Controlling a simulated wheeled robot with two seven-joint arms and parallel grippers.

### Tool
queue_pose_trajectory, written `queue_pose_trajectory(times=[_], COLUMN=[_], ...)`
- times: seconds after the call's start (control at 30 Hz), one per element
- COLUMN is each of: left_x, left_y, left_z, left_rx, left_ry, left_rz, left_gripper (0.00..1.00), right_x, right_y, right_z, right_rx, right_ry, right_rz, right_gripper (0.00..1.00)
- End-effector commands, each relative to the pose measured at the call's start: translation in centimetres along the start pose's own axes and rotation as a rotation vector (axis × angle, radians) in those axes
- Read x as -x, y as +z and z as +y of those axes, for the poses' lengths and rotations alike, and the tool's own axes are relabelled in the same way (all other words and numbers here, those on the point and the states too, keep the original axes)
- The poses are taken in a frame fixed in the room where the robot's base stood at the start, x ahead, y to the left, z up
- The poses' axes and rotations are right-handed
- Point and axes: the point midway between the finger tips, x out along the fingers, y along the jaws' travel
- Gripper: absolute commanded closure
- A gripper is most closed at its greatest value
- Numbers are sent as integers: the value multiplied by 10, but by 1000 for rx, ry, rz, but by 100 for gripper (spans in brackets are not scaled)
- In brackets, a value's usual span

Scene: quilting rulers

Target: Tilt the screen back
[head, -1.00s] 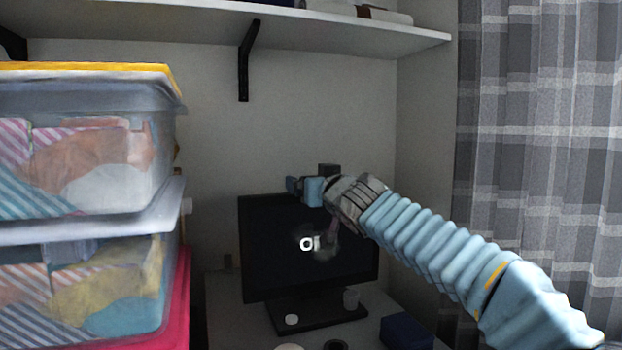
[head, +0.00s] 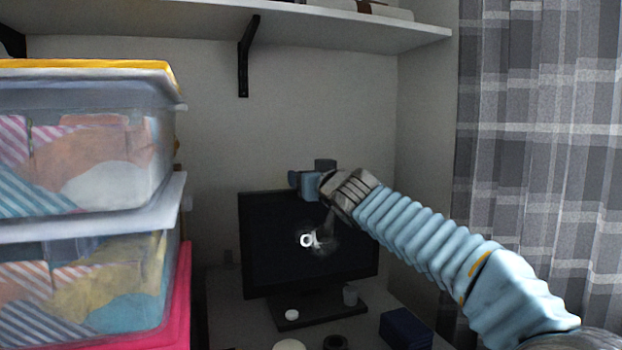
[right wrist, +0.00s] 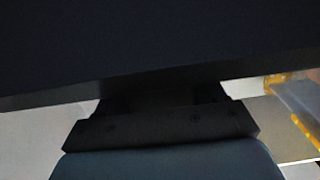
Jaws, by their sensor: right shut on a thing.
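The screen (head: 285,260) is a black monitor on a dark stand base (head: 325,311) at the back of the desk. My reflection shows as a pale ring on the glass. My left gripper is not in view.
Stacked clear bins (head: 80,160) of fabric stand at the left. A shelf (head: 330,20) hangs above the screen. A plaid curtain (head: 540,130) is at the right. A dark blue box (head: 405,329), a small cup (head: 350,295) and a white round thing (head: 292,315) are on the desk.

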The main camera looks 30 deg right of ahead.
Motion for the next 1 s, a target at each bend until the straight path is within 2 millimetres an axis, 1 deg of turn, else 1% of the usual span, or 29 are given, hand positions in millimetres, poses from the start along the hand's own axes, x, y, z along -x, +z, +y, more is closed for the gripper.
queue_pose_trajectory(times=[0.07,0.13,0.27,0.4,0.53,0.57,0.63,0.7,1.0], left_x=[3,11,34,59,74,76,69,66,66], left_y=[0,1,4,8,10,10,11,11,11], left_z=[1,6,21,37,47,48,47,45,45], left_rx=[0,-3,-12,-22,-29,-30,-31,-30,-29], left_ry=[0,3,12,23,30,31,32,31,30], left_rz=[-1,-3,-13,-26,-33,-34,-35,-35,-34], left_gripper=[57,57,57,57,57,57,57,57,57], right_x=[-1,-4,-14,-26,-38,-41,-51,-56,-58], right_y=[-2,-5,-10,-8,-2,0,11,13,13], right_z=[0,0,0,-1,0,0,-1,0,0], right_rx=[-1,-1,-1,-1,-1,-2,-2,-1,0], right_ry=[0,0,-1,-1,0,-1,-2,-1,-1], right_rz=[-4,-18,-71,-146,-203,-214,-223,-219,-221], right_gripper=[86,86,86,86,86,86,87,87,86])
